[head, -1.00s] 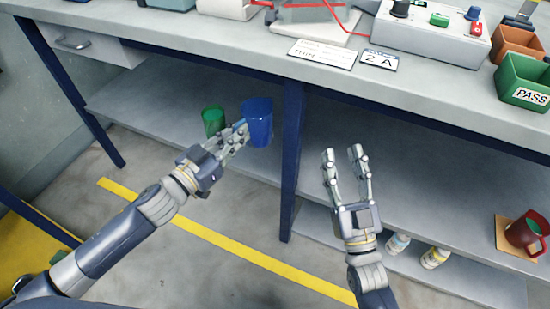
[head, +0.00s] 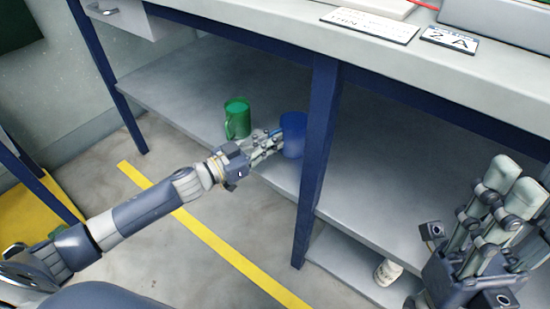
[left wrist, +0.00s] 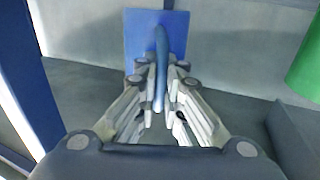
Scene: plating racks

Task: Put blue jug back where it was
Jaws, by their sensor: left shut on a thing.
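The blue jug (head: 293,136) is upright under the bench, at the lower shelf beside the blue leg; I cannot tell whether its base touches the shelf. My left gripper (head: 272,141) is shut on its handle. In the left wrist view the jug (left wrist: 140,40) stands straight ahead, its handle between the fingers (left wrist: 160,85). The leg partly hides the jug's right side in the head view. My right gripper (head: 513,185) is empty at the right, with its fingers apart.
A green mug (head: 237,118) stands on the lower shelf (head: 180,100) to the left of the jug. The blue bench leg (head: 316,150) stands close at the jug's right. A white bottle (head: 388,272) is lower down. The shelf left of the mug is clear.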

